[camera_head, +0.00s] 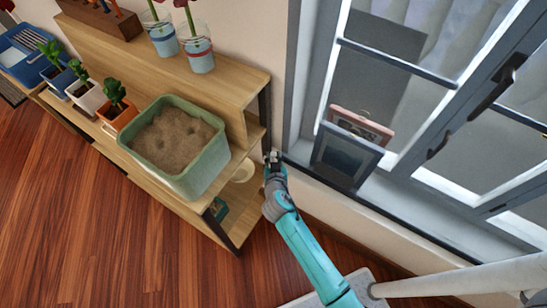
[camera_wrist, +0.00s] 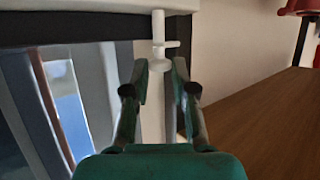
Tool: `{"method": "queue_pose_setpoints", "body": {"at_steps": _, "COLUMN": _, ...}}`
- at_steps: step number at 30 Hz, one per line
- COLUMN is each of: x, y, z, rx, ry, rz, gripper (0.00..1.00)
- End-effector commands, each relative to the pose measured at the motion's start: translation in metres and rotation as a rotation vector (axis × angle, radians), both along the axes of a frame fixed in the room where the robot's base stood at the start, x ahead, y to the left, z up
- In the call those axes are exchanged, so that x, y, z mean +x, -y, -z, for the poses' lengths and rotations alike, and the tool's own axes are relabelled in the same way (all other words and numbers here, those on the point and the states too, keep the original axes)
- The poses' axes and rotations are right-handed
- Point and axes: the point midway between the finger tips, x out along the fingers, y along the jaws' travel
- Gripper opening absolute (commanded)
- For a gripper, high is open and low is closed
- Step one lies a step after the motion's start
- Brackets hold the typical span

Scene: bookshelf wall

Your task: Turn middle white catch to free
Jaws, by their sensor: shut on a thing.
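The white catch (camera_wrist: 158,32) shows at the top centre of the wrist view as a slim upright post with a short crossbar and a round base. My gripper (camera_wrist: 160,68) has its two fingers on either side of the lower part of the catch, around its round base. It is shut on the catch. In the head view, my gripper (camera_head: 272,158) reaches the wall strip between the shelf unit and the window. The catch is too small there to make out, and no other white catches can be told apart.
A wooden shelf unit (camera_head: 222,85) stands close on the left with a green sand-filled planter (camera_head: 202,176), small potted plants and cups. The window sill (camera_head: 400,205) on the right holds two leaning picture frames (camera_head: 345,155). Wood floor (camera_head: 90,215) lies open at lower left.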

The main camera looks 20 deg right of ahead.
Motion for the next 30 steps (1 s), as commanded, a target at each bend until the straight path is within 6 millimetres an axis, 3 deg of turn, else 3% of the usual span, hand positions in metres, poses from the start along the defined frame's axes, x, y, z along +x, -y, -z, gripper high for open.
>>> {"method": "queue_pose_setpoints", "body": {"at_steps": 12, "x": -0.0023, "y": 0.0032, "z": 0.0031, "rx": 0.005, "ry": -0.004, "rz": -0.162, "gripper": 0.0}}
{"method": "queue_pose_setpoints", "body": {"at_steps": 26, "x": -0.0026, "y": 0.0037, "z": 0.0018, "rx": 0.001, "ry": 0.001, "rz": -0.185, "gripper": 0.0}}
{"method": "queue_pose_setpoints", "body": {"at_steps": 27, "x": -0.0027, "y": 0.0036, "z": 0.0018, "rx": 0.001, "ry": 0.001, "rz": -0.185, "gripper": 0.33}}
{"method": "queue_pose_setpoints", "body": {"at_steps": 30, "x": -0.0024, "y": 0.0037, "z": 0.0014, "rx": 0.001, "ry": 0.002, "rz": -0.184, "gripper": 0.33}}
